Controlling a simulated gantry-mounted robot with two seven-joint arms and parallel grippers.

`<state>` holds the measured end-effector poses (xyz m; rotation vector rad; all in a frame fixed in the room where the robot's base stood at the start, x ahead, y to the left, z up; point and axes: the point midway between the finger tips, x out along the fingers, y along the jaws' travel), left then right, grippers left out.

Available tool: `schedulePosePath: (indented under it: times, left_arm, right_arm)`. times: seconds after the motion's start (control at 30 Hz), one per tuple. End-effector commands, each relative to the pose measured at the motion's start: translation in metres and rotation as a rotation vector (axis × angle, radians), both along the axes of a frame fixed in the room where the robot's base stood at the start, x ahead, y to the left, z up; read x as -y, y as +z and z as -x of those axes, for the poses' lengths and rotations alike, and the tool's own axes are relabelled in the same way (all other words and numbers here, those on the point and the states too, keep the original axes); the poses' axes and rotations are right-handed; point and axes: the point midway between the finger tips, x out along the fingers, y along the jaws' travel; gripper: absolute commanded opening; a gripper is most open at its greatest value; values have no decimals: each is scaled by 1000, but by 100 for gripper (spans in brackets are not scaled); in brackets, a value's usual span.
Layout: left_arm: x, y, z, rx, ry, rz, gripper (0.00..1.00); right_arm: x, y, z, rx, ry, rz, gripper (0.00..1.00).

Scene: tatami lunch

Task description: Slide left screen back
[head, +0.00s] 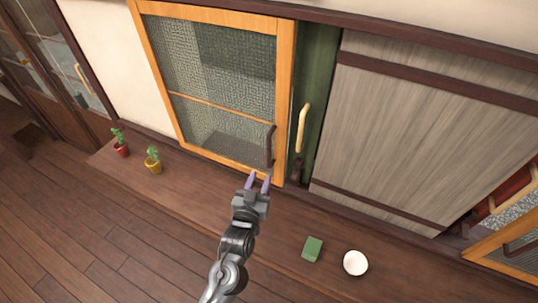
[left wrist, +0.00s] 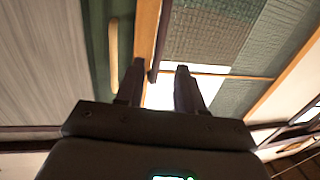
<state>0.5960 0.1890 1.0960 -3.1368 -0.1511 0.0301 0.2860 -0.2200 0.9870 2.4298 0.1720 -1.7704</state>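The left screen (head: 285,90) is a sliding panel with an orange wooden frame and textured glass. It has a dark vertical handle (head: 270,146) on its right stile. My left gripper (head: 258,181) is open and empty, with its two fingers apart just below the handle in the head view. In the left wrist view the open fingers (left wrist: 157,85) point toward the dark handle (left wrist: 160,42), which lies ahead between their lines. I cannot tell the exact distance, but no contact shows. My right gripper is in neither view.
A green panel (head: 315,85) with a cream handle (head: 302,128) shows right of the screen, beside a grey wooden panel (head: 410,130). On the ledge stand a red-potted plant (head: 121,148), a yellow-potted plant (head: 153,164), a green block (head: 312,249) and a white bowl (head: 355,263).

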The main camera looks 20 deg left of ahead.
Motion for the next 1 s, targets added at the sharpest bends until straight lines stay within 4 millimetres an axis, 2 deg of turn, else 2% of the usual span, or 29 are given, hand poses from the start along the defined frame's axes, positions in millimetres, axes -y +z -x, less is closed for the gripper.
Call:
schedulePosePath:
  times: [0.07,0.27,0.7,1.0]
  left_arm:
    - [0,0,-5,13,0,2,38]
    - [-2,4,-23,21,0,0,38]
    - [-8,4,-90,19,0,0,38]
    - [-10,3,-111,18,0,1,38]
  right_arm:
    - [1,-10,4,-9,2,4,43]
    - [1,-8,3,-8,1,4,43]
    - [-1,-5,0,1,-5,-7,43]
    - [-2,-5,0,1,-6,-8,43]
